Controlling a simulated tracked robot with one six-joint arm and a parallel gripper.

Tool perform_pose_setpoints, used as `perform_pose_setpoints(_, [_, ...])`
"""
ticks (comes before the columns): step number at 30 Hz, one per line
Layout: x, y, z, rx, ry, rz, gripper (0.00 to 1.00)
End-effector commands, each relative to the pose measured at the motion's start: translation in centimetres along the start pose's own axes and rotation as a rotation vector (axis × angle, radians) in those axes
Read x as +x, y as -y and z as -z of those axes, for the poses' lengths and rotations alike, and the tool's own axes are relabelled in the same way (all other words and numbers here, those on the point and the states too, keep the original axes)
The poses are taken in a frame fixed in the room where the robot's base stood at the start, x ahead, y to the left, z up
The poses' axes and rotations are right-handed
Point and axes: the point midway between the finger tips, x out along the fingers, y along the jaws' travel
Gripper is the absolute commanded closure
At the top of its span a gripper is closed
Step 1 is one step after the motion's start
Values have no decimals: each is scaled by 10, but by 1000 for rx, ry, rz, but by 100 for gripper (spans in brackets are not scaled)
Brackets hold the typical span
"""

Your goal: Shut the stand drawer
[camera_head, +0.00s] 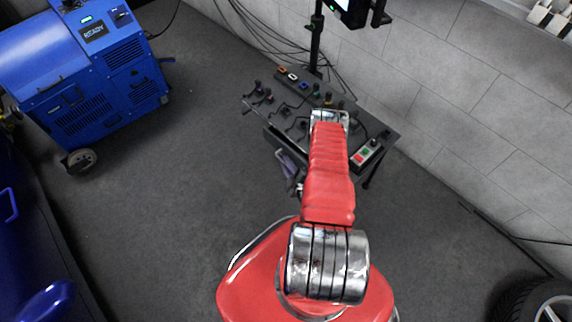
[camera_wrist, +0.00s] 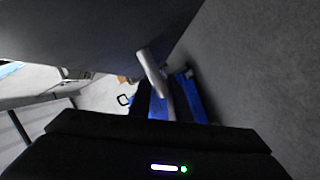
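The dark stand (camera_head: 378,143) is by the grey wall in the head view, its top crowded with controls. At its near-left side, a dark edge that looks like the drawer (camera_head: 284,142) shows below the top; how far it is out is hard to tell. My red arm reaches over the stand and hides part of it. In the wrist view, a silver bar (camera_wrist: 155,72), which looks like a handle, stands off a dark panel (camera_wrist: 100,35), just beyond the black body of my gripper. The fingertips cannot be made out, nor whether they touch the bar.
A blue wheeled machine (camera_head: 85,75) is at the upper left. A black post (camera_head: 316,40) with a screen (camera_head: 352,12) rises behind the stand, with cables on the floor. A tyre (camera_head: 540,301) lies at the lower right. The floor left of the stand is clear.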

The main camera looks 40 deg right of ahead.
Motion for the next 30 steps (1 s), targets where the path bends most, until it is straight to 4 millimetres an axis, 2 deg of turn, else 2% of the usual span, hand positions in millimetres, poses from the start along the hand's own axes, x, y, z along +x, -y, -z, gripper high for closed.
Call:
perform_pose_setpoints(7, [0, 0, 0, 0, 0, 0, 100])
perform_pose_setpoints(23, [0, 1, 0, 1, 0, 3, 100])
perform_pose_setpoints(30, [8, -1, -1, -3, -16, 11, 100])
